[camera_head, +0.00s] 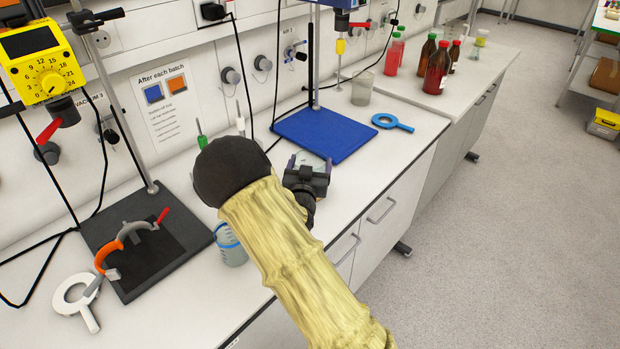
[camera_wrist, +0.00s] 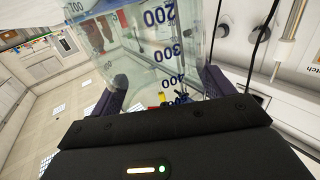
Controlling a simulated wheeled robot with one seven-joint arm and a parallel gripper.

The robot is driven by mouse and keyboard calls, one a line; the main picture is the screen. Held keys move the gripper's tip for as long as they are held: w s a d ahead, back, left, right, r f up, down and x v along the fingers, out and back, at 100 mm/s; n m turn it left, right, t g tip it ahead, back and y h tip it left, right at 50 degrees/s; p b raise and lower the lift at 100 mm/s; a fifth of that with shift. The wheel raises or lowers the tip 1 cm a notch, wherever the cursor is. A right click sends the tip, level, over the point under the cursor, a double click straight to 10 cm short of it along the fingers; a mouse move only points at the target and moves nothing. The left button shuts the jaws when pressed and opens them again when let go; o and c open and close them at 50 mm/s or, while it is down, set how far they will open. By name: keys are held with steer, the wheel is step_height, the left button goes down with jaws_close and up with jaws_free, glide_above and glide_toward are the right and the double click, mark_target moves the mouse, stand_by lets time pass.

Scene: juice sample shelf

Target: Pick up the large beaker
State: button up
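The large beaker (camera_wrist: 150,50) is clear glass with dark blue volume marks, including 200, 300 and 400. In the wrist view it sits between the two fingers of my gripper (camera_wrist: 163,88), which lie against its opposite sides. In the head view my gripper (camera_head: 308,168) is over the front part of the bench, and my arm and gripper hide most of the beaker. The beaker's base, and whether it touches the bench, cannot be seen.
A small beaker with a blue band (camera_head: 230,246) stands left of my arm. A blue stand base (camera_head: 325,134) and a blue ring (camera_head: 392,122) lie behind my gripper. Another beaker (camera_head: 362,88) and several bottles (camera_head: 437,68) stand farther back. A black stand (camera_head: 180,228) is at left.

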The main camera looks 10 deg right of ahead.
steer(key=shift+c, duration=1.4)
steer(key=shift+r, duration=0.3)
step_height(320, 180, up, 9)
steer(key=shift+r, duration=0.2)
